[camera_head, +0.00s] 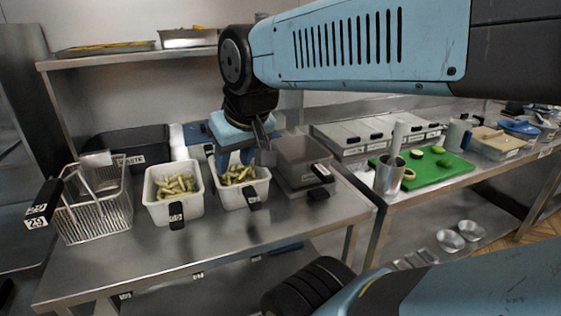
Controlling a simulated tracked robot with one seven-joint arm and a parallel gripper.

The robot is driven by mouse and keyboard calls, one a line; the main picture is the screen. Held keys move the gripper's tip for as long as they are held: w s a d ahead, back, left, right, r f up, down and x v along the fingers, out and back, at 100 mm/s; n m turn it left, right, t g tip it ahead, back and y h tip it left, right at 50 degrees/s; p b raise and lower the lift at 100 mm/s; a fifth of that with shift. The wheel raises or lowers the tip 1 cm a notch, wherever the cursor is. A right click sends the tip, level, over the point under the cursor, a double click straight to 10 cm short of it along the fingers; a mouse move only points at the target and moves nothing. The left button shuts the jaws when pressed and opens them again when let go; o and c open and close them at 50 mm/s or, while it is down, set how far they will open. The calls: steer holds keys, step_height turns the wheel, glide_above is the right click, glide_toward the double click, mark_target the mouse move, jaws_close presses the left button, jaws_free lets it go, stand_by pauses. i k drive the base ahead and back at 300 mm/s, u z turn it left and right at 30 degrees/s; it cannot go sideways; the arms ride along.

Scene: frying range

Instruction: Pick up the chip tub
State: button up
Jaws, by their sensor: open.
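Two white tubs of cut chips stand side by side on the steel table. The left tub (175,211) is fully clear of my arm. The right tub (232,198) has my gripper (236,163) directly over its back part, pointing down. The gripper's blue fingers are open, with their tips close to the chips or the tub's back rim. I cannot tell whether they touch. Each tub has a black tag on its front. The gripper hides part of the right tub's back rim.
A wire fry basket (96,212) with a black handle stands left of the tubs. A black waste bin (135,148) is behind them. A dark grey container (302,165) sits close on the right. The table front is clear.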

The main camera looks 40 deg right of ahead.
mark_target(173, 195)
steer(key=u, duration=1.7)
steer(key=k, duration=0.8)
steer(key=u, duration=0.05)
